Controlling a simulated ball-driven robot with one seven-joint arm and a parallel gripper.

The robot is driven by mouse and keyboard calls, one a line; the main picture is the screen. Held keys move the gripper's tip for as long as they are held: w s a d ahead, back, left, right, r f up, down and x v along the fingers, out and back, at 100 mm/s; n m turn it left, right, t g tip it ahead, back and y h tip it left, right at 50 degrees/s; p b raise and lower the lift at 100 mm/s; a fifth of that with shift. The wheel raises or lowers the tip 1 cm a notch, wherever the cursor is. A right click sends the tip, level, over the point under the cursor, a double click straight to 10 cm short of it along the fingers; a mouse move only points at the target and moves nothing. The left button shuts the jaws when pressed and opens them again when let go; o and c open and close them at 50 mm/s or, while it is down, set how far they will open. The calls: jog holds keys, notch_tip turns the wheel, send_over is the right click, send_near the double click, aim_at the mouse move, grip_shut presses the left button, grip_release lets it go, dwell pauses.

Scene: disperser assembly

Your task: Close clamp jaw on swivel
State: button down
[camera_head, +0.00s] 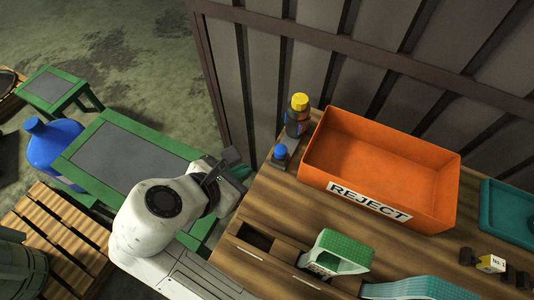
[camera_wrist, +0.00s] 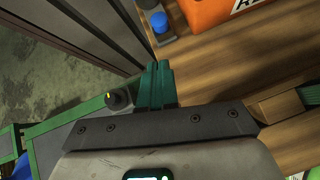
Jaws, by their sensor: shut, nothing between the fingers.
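My gripper is shut and empty; its teal fingers lie together in the wrist view (camera_wrist: 156,80). In the head view the gripper (camera_head: 241,172) is at the left edge of the wooden bench, partly hidden by my own wrist. A dark round knob with a small yellow mark (camera_wrist: 119,98) is just left of the fingers in the wrist view, over the green-framed table's edge. I cannot tell whether it belongs to the clamp or swivel. No clamp jaw can be made out clearly in either view.
An orange REJECT bin (camera_head: 380,165) stands on the wooden bench (camera_head: 285,205). A blue-capped item (camera_head: 281,153) and a yellow-capped bottle (camera_head: 298,116) stand left of it. A green-framed table (camera_head: 125,160) and a blue jug (camera_head: 52,148) are at the left.

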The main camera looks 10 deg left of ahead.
aim_at(277, 157)
jog(key=shift+n, duration=0.7)
jog(key=x, duration=0.3)
jog(key=s+f+x, duration=0.1)
jog(key=x, duration=0.5)
jog(key=shift+s+d+f, duration=0.1)
jog(key=shift+s+f, duration=0.05)
jog(key=shift+f, duration=0.4)
jog(key=w, duration=0.1)
jog(key=w+d+p, duration=0.1)
jog(key=shift+w+d+r, duration=0.1)
jog(key=shift+w+d, duration=0.1)
jog(key=shift+w, duration=0.2)
jog(key=shift+w+d, duration=0.2)
jog(key=shift+w, duration=0.15)
